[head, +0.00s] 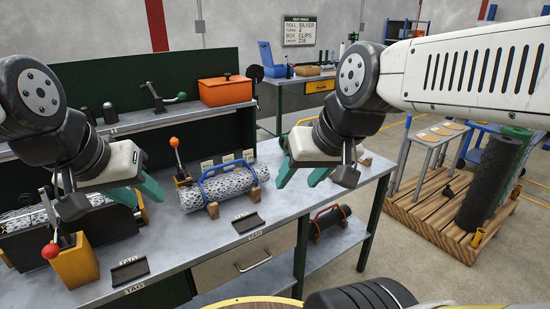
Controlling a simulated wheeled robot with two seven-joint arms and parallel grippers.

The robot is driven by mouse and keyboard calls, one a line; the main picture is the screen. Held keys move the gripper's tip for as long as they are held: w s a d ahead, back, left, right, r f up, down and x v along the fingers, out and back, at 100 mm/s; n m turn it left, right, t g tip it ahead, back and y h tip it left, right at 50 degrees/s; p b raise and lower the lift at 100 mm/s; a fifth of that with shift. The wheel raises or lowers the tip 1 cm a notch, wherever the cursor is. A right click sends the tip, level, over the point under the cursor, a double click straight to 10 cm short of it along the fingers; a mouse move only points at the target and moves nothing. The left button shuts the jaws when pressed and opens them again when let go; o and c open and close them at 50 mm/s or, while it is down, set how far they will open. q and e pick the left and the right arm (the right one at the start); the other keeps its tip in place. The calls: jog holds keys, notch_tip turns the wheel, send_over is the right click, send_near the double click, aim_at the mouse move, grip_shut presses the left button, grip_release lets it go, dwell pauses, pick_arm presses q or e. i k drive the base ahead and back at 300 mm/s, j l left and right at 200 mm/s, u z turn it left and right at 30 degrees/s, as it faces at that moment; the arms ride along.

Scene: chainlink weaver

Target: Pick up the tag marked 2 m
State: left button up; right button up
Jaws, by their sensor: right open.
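Three small white tags (228,160) stand in a row behind the mesh roll on the bench; their markings are too small to read, so I cannot tell which is 2 m. My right gripper (303,172) has teal fingers spread open and empty, above the bench to the right of the tags and the roll. My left gripper (142,192) hangs above the bench left of the roll; its teal fingers are partly hidden by its own body, and I cannot tell whether it is open or shut.
The mesh roll (222,188) has a blue handle and rests in wooden cradles. Black holders labelled TAG (247,223) lie along the front edge. A lever with an orange knob (174,143) stands left of the tags. An orange box (225,92) sits on the rear shelf.

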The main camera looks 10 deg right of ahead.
aim_at(248, 155)
jog(key=z, duration=0.2)
jog(key=i+l+u, duration=0.45)
jog(key=l+u, duration=0.25)
jog(key=i+l+u, duration=0.2)
jog(key=u, duration=0.15)
jog(key=l+u, duration=0.35)
jog(key=l, duration=0.2)
jog(key=i, duration=0.05)
